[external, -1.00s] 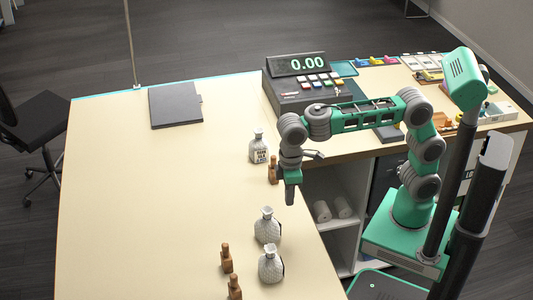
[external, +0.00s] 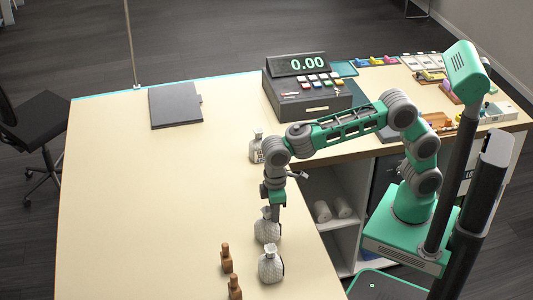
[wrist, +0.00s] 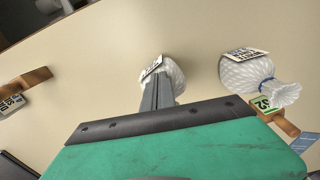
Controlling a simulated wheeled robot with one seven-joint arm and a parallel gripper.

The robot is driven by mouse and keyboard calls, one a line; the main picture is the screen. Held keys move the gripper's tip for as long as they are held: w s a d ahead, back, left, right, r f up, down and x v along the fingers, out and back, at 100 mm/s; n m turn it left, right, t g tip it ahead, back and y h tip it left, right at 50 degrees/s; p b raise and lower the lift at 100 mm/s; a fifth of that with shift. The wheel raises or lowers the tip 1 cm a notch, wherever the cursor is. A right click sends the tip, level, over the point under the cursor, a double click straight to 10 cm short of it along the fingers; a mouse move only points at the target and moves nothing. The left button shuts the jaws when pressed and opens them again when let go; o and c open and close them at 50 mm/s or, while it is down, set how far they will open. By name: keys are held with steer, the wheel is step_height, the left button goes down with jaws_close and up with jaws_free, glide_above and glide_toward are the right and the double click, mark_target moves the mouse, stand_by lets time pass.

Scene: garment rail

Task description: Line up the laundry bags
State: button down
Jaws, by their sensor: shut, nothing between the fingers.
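Three white laundry bags with tied necks stand on the cream counter. The far bag (external: 256,150) is by the register end, partly behind my arm. The middle bag (external: 266,229) and the near bag (external: 271,267) stand close together by the counter's right edge. My gripper (external: 277,214) points down at the middle bag, beside its neck; whether it touches cannot be told. In the wrist view its shut fingers (wrist: 158,92) overlap one tagged bag (wrist: 175,77), with nothing between them. Another tagged bag (wrist: 243,75) lies to the right in that view.
Two brown wooden pieces (external: 227,259) (external: 235,289) stand left of the near bags. The wrist view shows a tagged wooden piece (wrist: 24,82) at left and another (wrist: 284,123) at right. A register (external: 308,92) and dark folder (external: 176,105) are farther back. The counter's left side is clear.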

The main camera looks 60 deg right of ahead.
steer(key=w+a+p, duration=0.4)
steer(key=w, duration=0.1)
steer(key=shift+w+a, duration=0.2)
steer(key=shift+a, duration=0.1)
